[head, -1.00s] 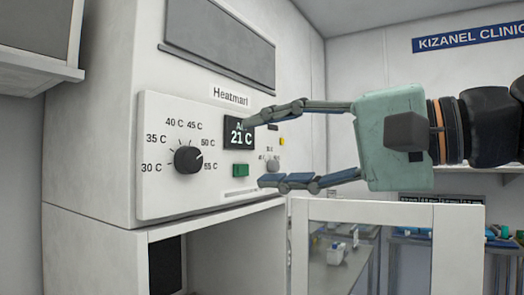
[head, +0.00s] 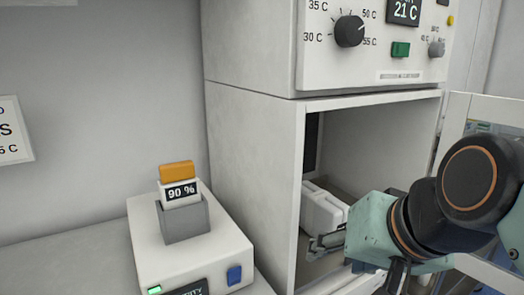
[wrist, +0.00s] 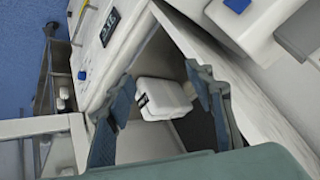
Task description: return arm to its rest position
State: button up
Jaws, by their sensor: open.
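My gripper (head: 322,243) is open, at the mouth of the open lower compartment (head: 375,130) of the white heating cabinet. A white box-like container (head: 322,208) sits inside this compartment. In the wrist view the container (wrist: 160,98) shows between the two spread blue-grey fingers of my gripper (wrist: 160,80), beyond them, with a small dark label on it. In the head view the gripper's palm and my arm hide part of the compartment's lower right.
The cabinet door (head: 452,135) stands open at the right, close beside my arm. The control panel (head: 320,75) with dial and 21 C display is above. A white device (head: 225,255) holding an orange-topped 90 % piece (head: 178,180) stands on the counter at left.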

jog(key=s+d+f+n+g+h, duration=0.1)
jog(key=s+f+n+g+h, duration=0.15)
jog(key=f, duration=0.75)
notch_tip(320, 180, up, 27)
jog(key=p, duration=2.6)
jog(key=shift+s+d+t, duration=0.15)
jog(key=shift+s+t, duration=0.15)
jog(key=shift+t, duration=0.05)
